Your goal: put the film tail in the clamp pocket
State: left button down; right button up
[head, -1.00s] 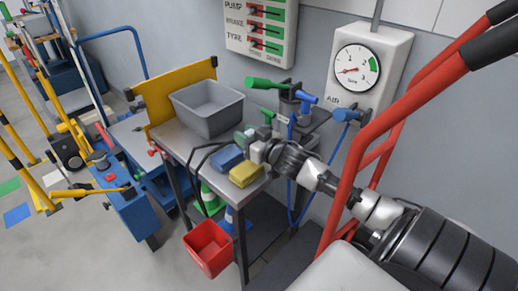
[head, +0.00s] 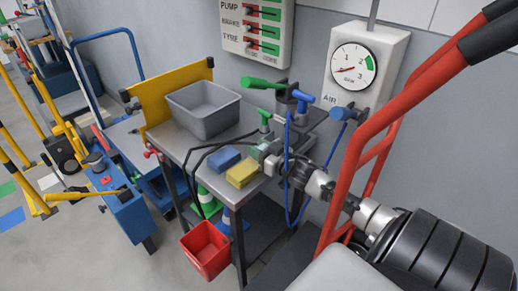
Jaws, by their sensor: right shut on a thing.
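My right gripper (head: 268,158) reaches in from the lower right over the right end of the metal workbench (head: 212,149). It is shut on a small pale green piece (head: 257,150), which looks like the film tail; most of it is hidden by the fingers. Just behind it stands a green-handled clamp (head: 265,118). I cannot make out the clamp pocket. My left gripper is not in view.
A blue sponge (head: 224,158) and a yellow sponge (head: 242,174) lie left of my right gripper. A grey bin (head: 204,108) stands farther back. Black hoses cross the bench. A red bucket (head: 207,250) hangs in front. A red hand truck (head: 352,165) stands at right.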

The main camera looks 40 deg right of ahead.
jog(key=o, duration=0.9)
jog(key=shift+f, duration=0.1)
